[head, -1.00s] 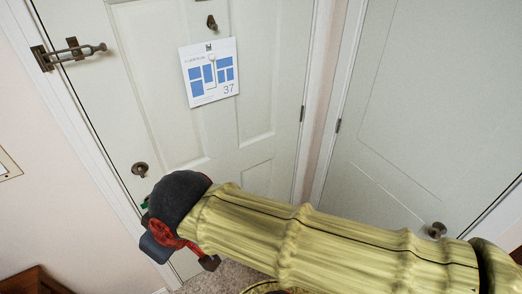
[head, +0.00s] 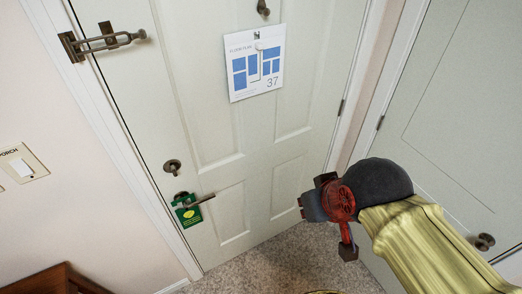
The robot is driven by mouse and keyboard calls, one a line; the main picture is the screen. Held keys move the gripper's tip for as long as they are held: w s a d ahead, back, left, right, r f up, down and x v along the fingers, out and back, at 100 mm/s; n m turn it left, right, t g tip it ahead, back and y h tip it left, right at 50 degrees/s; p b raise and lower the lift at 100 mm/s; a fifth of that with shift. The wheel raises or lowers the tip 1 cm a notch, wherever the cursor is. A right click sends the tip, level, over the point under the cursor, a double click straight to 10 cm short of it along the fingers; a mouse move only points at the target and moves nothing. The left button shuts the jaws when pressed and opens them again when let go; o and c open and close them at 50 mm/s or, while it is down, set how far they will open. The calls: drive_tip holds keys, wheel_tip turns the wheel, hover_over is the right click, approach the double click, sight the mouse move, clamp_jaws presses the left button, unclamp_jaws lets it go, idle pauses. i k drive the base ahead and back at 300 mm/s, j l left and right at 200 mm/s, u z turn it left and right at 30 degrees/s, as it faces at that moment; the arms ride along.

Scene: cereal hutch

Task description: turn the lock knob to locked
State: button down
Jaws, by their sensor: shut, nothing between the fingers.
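The lock knob (head: 172,167) is a round bronze knob on the white door (head: 212,115), near its left edge. Which way it is turned is too small to tell. Below it is a lever handle (head: 200,201) with a green tag (head: 187,214) hanging from it. My gripper (head: 306,207) is in front of the door's lower right part, well to the right of the lock knob and apart from it. It is shut and empty, and its fingers point left.
A swing-bar latch (head: 102,42) is at the door's upper left. A floor-plan sign (head: 255,63) hangs mid-door. A light switch (head: 22,168) is on the left wall, above brown wooden furniture (head: 52,281). A second door (head: 450,120) stands at right. Carpet (head: 285,262) shows below.

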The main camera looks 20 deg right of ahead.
sight(172, 167)
drive_tip(key=l+u, duration=0.1)
drive_tip(key=u, duration=0.25)
drive_tip(key=l+u, duration=0.1)
drive_tip(key=u, duration=0.25)
drive_tip(key=l+u, duration=0.1)
drive_tip(key=u, duration=0.3)
